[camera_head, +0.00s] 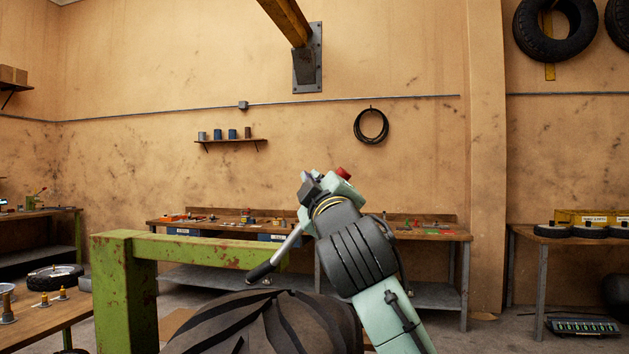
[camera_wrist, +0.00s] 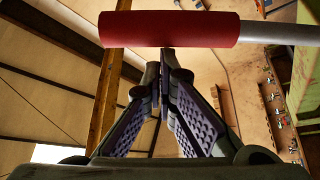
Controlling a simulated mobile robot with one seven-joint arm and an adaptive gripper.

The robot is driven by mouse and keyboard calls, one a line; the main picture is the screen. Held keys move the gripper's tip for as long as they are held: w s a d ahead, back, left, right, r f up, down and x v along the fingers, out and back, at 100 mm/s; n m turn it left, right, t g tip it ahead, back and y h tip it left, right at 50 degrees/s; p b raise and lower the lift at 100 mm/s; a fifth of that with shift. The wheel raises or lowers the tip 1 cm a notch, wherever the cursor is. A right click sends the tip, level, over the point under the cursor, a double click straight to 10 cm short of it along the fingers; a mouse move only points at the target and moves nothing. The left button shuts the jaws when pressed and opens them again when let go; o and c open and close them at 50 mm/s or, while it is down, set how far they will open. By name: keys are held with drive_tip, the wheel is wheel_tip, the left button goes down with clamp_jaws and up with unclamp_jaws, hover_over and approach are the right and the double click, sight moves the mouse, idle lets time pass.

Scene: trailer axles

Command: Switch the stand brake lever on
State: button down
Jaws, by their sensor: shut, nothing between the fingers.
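The brake lever shows in the head view as a pale metal rod (camera_head: 285,248) with a red grip (camera_head: 343,173) at its top end. The rod slants down left to a dark lower end by the green stand (camera_head: 200,250). My arm hides its middle. In the wrist view the red grip (camera_wrist: 170,29) lies across the top, with its pale rod going off right. My gripper (camera_wrist: 166,58) is shut and empty, its fingertips just at the edge of the red grip. I cannot tell whether they touch it.
A workbench (camera_head: 430,235) with small parts stands along the back wall. A side table (camera_head: 40,318) is at lower left, and another bench (camera_head: 541,240) with yellow bins is at right. The green stand's post and beam are close, left of my arm. The air above my arm is clear.

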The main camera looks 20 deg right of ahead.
drive_tip(key=s+d+f+m+h+b, duration=0.2)
drive_tip(key=d+f+m+h+b, duration=0.1)
drive_tip(key=f+m+b, duration=0.4)
drive_tip(key=s+d+f+m+h+b, duration=0.3)
drive_tip(key=d+f+m+h+b, duration=0.1)
drive_tip(key=f+m+h+b, duration=0.1)
drive_tip(key=shift+d+f+m+g+h+b, duration=0.3)
drive_tip(key=shift+f+m+g+b, duration=0.1)
drive_tip(key=shift+f+m+b, duration=0.55)
drive_tip(key=shift+f, duration=0.1)
